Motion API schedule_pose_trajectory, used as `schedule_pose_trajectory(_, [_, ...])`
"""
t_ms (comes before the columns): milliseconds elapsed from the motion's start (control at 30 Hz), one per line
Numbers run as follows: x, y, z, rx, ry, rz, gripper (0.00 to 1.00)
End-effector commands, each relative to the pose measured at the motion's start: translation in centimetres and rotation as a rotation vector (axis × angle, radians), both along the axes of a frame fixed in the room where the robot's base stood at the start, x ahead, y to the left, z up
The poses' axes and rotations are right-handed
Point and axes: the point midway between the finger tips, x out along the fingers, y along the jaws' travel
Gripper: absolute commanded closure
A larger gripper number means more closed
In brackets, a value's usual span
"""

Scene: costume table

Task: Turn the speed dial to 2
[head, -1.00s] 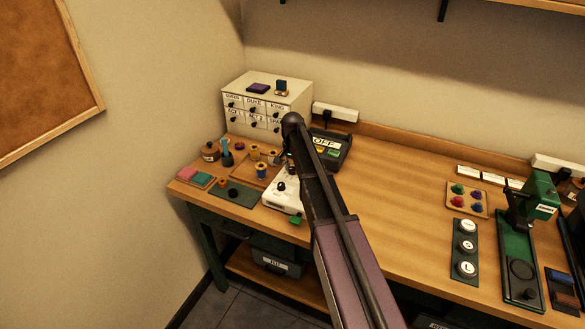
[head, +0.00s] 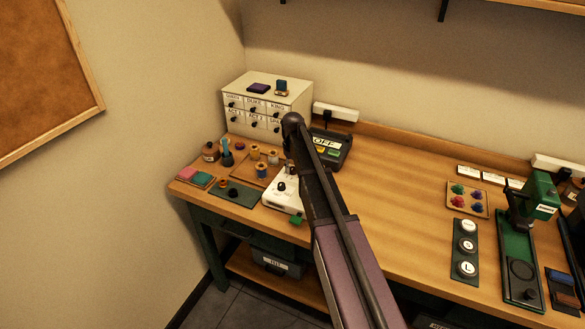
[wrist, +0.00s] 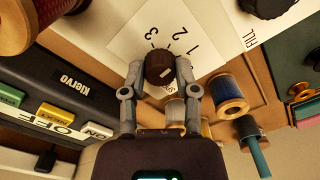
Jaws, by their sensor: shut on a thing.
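The speed dial (wrist: 159,67) is a round dark brown knob with a short pale mark on its top, in the wrist view. It sits on a white plate (wrist: 130,40) printed with 1, 2 and 3 beside the knob. My gripper (wrist: 158,75) is shut on the dial, one grey finger on each side. I cannot tell for certain which number the mark points at. In the head view the white machine (head: 283,203) stands near the table's front edge; my arm covers part of it, and the dial cannot be made out there.
A second black knob (wrist: 266,6) lies near the dial, by a printed label. A blue spool (wrist: 228,92) and other spools stand close to my right finger. The dark switch box (wrist: 50,100) marked OFF is at left. The table's middle (head: 400,210) is clear.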

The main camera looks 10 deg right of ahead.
Motion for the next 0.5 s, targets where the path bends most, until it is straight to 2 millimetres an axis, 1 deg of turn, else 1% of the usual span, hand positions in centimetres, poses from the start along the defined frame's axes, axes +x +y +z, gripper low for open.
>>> schedule_pose_trajectory(200, [-0.14, -0.01, -0.05, 0.000, 0.002, 0.164, 1.00])
schedule_pose_trajectory(500, [-0.15, -0.03, -0.05, 0.000, 0.003, 0.281, 1.00])
